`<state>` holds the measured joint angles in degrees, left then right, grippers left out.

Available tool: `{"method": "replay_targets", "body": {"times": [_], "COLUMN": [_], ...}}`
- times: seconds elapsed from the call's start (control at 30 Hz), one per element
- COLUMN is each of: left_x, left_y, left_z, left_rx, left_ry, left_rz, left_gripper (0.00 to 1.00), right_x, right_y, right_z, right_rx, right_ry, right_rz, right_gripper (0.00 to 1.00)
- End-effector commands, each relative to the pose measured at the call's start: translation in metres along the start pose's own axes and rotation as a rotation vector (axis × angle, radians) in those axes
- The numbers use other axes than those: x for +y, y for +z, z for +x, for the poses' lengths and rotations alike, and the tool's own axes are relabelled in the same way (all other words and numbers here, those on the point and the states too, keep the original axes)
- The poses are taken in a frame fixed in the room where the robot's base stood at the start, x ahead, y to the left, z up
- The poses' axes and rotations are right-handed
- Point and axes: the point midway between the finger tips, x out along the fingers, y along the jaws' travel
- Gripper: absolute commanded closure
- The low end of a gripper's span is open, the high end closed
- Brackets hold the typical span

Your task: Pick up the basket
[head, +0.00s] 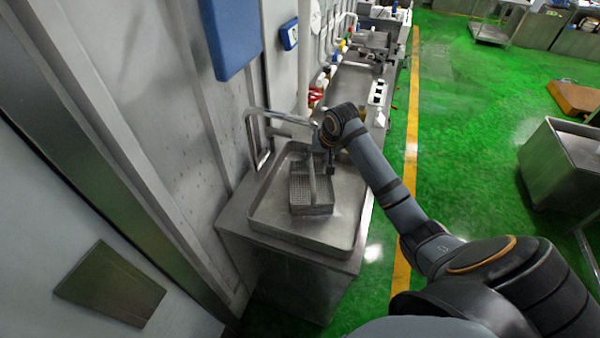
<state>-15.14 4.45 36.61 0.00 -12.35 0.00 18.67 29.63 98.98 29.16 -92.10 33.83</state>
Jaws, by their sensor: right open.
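The basket (312,209) is a grey metal mesh box with a tall handle arching over it. It sits upright inside a shallow steel tray or sink (275,234) on top of a steel counter. My right arm reaches in from the lower right. Its gripper (323,166) hangs over the far part of the basket, near the top of the handle. The gripper is open; its fingers are small and dark here, and I cannot tell whether they touch the handle. My left gripper is not in view.
A bent metal pipe (259,137) stands at the counter's back left, close to my right wrist. A blue wall box (230,38) hangs above. A long bench with equipment (349,83) runs beyond. Green floor (446,130) with a yellow line is open at right; a steel bin (548,165) stands there.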

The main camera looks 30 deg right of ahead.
Motion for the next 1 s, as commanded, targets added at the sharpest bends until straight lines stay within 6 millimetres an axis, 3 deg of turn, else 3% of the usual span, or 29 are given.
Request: {"method": "replay_targets", "body": {"times": [0.03, 0.1, 0.17, 0.3, 0.4, 0.47, 0.57, 0.7, 0.83, 1.0], "left_x": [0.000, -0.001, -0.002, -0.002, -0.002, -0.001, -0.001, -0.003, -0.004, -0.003], "left_y": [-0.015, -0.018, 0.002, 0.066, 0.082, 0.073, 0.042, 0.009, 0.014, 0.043], "left_z": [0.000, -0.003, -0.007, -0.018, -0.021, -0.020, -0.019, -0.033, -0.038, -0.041], "left_rx": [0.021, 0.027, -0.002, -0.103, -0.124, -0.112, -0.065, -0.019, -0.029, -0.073], "left_ry": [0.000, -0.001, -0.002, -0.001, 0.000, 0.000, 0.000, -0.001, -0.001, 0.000], "left_rz": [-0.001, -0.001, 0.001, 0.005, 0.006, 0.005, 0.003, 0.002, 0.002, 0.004], "left_gripper": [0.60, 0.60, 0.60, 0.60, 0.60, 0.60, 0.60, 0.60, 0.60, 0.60], "right_x": [0.001, 0.001, 0.001, 0.000, 0.001, 0.001, 0.000, -0.003, -0.003, -0.002], "right_y": [-0.006, -0.006, -0.006, -0.006, -0.006, -0.006, -0.006, -0.005, -0.005, -0.004], "right_z": [-0.001, 0.004, 0.013, 0.037, 0.048, 0.051, 0.052, 0.069, 0.091, 0.103], "right_rx": [0.016, 0.014, 0.012, 0.012, 0.013, 0.015, 0.015, 0.010, 0.012, 0.014], "right_ry": [0.005, 0.003, 0.003, 0.003, 0.004, 0.004, 0.004, 0.004, 0.005, 0.004], "right_rz": [0.007, 0.008, 0.009, 0.007, 0.006, 0.004, 0.004, 0.006, 0.005, 0.003], "right_gripper": [0.57, 0.57, 0.57, 0.57, 0.57, 0.57, 0.57, 0.57, 0.57, 0.57]}}
